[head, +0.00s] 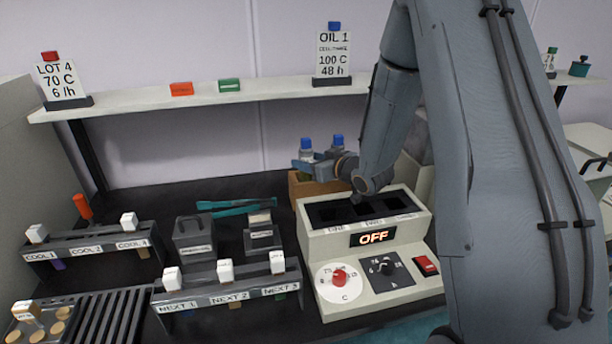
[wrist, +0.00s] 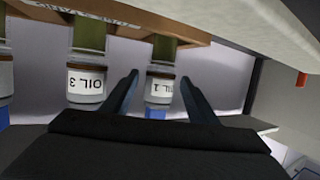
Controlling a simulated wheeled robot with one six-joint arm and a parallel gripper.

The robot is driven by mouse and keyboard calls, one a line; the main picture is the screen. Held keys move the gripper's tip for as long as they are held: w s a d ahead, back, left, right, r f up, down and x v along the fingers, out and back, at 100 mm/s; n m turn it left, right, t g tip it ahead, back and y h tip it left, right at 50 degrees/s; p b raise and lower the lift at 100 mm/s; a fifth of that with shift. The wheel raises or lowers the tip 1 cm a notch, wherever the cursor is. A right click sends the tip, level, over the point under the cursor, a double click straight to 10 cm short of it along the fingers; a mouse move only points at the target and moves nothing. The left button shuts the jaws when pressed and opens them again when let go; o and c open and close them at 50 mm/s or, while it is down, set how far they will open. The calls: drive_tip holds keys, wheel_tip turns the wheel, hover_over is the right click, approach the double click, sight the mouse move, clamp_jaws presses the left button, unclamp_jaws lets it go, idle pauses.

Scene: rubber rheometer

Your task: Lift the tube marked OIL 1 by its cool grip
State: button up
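In the wrist view, which shows things upside down, a glass tube with a blue cap (wrist: 160,88) has a white label that seems to read OIL 1. Its green lower part goes into the brown wooden stand (wrist: 200,28). My gripper (wrist: 158,79) is open, with one dark finger on each side of this tube; whether they touch it I cannot tell.
The white heater block (head: 380,240) reading OFF stands right in front of the wooden stand. A shelf (head: 280,93) with an OIL 1 card (head: 333,55) runs above. Racks marked COOL (head: 90,254) and NEXT (head: 225,291) and teal tongs (head: 236,207) lie to the left.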

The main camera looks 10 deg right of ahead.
clamp_jaws()
drive_tip(key=shift+r, duration=0.15)
